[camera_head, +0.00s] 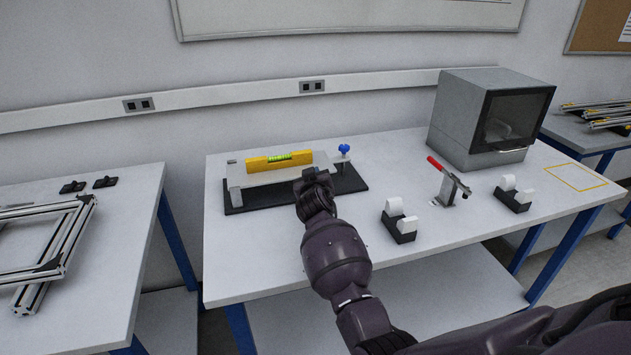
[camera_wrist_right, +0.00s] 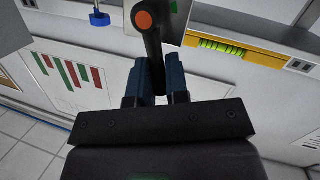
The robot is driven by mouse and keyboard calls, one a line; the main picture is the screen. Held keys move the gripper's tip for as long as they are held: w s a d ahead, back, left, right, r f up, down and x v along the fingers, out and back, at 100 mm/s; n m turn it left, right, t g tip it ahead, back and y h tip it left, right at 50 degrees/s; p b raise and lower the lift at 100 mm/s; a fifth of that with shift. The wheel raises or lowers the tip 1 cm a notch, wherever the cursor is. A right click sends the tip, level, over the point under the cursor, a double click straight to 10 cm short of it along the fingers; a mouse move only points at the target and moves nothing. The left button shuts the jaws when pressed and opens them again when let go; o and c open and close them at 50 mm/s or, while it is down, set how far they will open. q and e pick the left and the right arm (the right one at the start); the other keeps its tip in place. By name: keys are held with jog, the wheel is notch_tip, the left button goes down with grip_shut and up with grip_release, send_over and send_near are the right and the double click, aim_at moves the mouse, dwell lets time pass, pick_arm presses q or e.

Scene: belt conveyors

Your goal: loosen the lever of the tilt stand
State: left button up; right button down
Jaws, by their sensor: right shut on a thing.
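The tilt stand has a black base (camera_head: 235,207) and a light grey plate (camera_head: 236,177) on the near edge of the table's back half. A yellow spirit level (camera_head: 262,163) lies on the plate; it also shows in the wrist view (camera_wrist_right: 262,57). A blue knob (camera_head: 344,149) stands at the stand's right end. My right gripper (camera_head: 316,178) is at the stand's front and hides the lever in the head view. In the wrist view its blue fingers (camera_wrist_right: 160,86) are shut on the black lever (camera_wrist_right: 153,45), whose pivot end has an orange disc. My left gripper is not in view.
A red-handled clamp (camera_head: 448,187) and two tape dispensers (camera_head: 399,228) (camera_head: 515,199) stand to the right on the table. A grey oven-like box (camera_head: 462,109) is at the back right. Aluminium frame parts (camera_head: 55,235) lie on the left table. The table's front left is clear.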

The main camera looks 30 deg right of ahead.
jog(key=shift+a+f, duration=0.15)
jog(key=shift+f, duration=0.05)
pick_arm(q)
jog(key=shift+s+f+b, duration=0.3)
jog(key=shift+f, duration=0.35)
pick_arm(e)
jog(key=shift+n, duration=0.3)
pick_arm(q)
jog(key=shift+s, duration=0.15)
pick_arm(e)
jog(key=c, duration=1.1)
grip_release()
jog(key=shift+r, duration=0.1)
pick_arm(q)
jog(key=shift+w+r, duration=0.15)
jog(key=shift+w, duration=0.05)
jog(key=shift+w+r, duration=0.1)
